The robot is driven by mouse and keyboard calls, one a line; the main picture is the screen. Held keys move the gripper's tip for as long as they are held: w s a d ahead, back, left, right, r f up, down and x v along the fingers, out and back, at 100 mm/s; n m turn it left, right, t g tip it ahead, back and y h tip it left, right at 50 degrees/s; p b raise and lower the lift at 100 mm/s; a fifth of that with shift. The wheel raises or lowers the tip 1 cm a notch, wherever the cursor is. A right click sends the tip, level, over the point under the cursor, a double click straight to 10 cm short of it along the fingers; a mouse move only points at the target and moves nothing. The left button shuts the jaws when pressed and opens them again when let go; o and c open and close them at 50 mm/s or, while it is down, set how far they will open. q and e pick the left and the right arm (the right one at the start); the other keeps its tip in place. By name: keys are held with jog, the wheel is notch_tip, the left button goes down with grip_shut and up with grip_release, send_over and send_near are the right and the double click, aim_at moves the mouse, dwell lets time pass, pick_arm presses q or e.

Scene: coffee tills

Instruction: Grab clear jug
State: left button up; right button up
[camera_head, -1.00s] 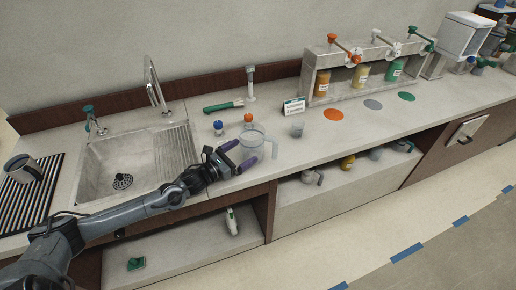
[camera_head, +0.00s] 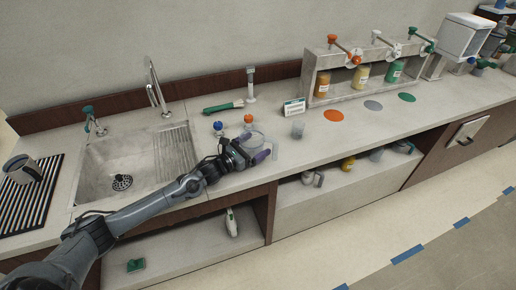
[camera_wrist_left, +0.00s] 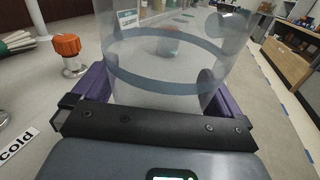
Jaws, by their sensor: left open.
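The clear jug (camera_head: 254,139) stands upright on the counter, right of the sink, with its handle toward the right in the head view. In the left wrist view the jug (camera_wrist_left: 165,65) fills the middle, see-through with a grey-blue band. My left gripper (camera_head: 252,151) is open, with its purple fingers on either side of the jug. In the left wrist view the fingers of the left gripper (camera_wrist_left: 160,95) flank the jug's lower body. I cannot tell whether they touch it. My right gripper is not in view.
Orange (camera_head: 248,119) and blue (camera_head: 218,126) knobs stand just behind the jug. A small clear cup (camera_head: 298,129) and a sign (camera_head: 294,107) are to its right. The sink (camera_head: 130,160) is to the left. The counter right of the cup has free room around coloured discs.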

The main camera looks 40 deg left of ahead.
pick_arm(q)
jog(key=c, duration=0.8)
jog(key=shift+c, duration=0.6)
jog(key=shift+r, duration=0.15)
